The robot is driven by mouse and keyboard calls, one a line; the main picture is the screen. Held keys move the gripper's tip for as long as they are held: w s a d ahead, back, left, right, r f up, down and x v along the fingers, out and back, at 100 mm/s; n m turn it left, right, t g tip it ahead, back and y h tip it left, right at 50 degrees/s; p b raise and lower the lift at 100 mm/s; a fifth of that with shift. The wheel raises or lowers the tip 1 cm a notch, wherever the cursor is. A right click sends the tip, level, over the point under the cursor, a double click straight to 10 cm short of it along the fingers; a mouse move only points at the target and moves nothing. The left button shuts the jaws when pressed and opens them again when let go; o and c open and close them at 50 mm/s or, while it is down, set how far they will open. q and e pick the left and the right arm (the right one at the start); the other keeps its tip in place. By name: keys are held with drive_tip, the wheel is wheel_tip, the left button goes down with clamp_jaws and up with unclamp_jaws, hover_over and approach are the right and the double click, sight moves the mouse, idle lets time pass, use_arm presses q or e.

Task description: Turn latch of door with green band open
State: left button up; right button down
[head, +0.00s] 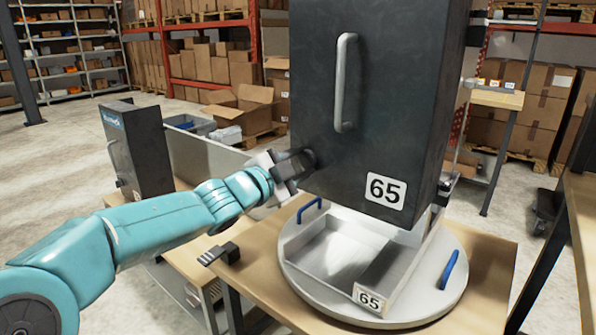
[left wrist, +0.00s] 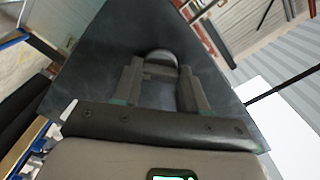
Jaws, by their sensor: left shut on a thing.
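I see no green band on this door. My left gripper (head: 296,165) is at the door's lower left edge. In the left wrist view, its two fingers (left wrist: 161,82) are shut on a grey, rounded latch (left wrist: 162,58) against the dark door face. The fingers hide much of the latch, so its exact angle is unclear. My right gripper is in neither view.
Below the cabinet, a tray (head: 335,250) sits on a round turntable (head: 420,312) with blue handles (head: 449,268). The turntable stands on a wooden table (head: 490,262). A smaller dark dispenser (head: 138,150) stands at left. Shelves and boxes (head: 240,105) are behind.

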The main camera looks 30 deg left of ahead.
use_arm(q)
drive_tip(key=m+b, duration=0.1)
drive_tip(key=m, duration=0.2)
drive_tip(key=shift+m, duration=0.4)
drive_tip(key=shift+r+m+b, duration=0.15)
drive_tip(key=shift+m+b, duration=0.6)
drive_tip(key=shift+m, duration=1.05)
drive_tip(key=o, duration=1.1)
drive_tip(key=shift+c, duration=0.2)
drive_tip(key=s+a+p, duration=0.1)
drive_tip(key=s+p, duration=0.1)
drive_tip(key=s, duration=1.4)
drive_tip(key=shift+s+p, duration=0.2)
drive_tip(key=shift+p, duration=0.1)
